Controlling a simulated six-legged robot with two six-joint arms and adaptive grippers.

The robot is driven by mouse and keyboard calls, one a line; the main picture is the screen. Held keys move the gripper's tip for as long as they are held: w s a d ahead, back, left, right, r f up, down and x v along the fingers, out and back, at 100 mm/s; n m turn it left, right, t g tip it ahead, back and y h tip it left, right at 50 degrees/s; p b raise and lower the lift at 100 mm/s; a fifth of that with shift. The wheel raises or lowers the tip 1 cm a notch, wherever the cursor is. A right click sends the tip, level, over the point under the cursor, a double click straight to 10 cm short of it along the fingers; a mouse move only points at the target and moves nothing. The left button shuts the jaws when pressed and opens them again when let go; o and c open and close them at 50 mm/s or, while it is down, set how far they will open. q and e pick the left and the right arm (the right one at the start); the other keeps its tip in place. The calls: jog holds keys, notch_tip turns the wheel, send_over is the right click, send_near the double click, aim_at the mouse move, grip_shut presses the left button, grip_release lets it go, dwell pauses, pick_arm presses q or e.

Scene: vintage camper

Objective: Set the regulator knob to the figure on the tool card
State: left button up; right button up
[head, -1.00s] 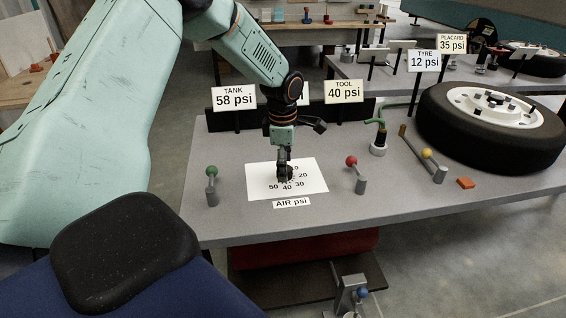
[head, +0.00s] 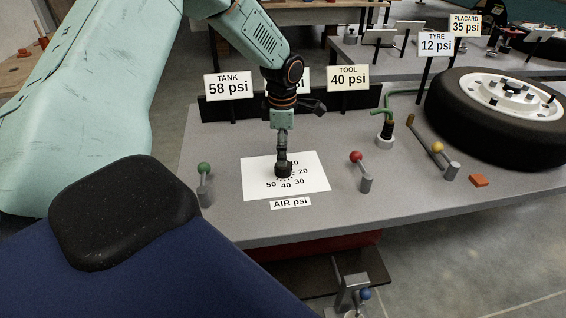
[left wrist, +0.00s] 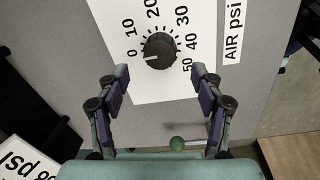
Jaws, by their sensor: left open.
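The round black regulator knob (left wrist: 159,51) sits on a white dial sheet marked 0 to 50. In the left wrist view its white mark points at about the 0. In the head view the knob (head: 283,171) is partly hidden. The tool card (head: 348,78) reads 40 psi. My left gripper (left wrist: 160,74) is open, its two fingers apart, with nothing between them. In the head view my left gripper (head: 282,152) is just above the knob; whether it touches cannot be told. My right gripper is not in view.
Other cards read TANK 58 (head: 228,86), TYRE 12 (head: 434,44) and PLACARD 35 (head: 465,26); another is mostly behind my arm. Levers with green (head: 204,168), red (head: 356,157) and yellow (head: 437,147) balls flank the dial. A tyre (head: 475,139) lies at the right.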

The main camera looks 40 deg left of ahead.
aim_at(283, 169)
pick_arm(q)
notch_tip(283, 169, down, 5)
jog(key=shift+f+b, duration=0.15)
jog(key=shift+b, duration=0.45)
jog(key=shift+w+f, duration=0.1)
jog(key=shift+f, duration=0.25)
jog(key=shift+a, duration=0.15)
jog(key=c, duration=1.2)
jog(key=shift+o, duration=0.2)
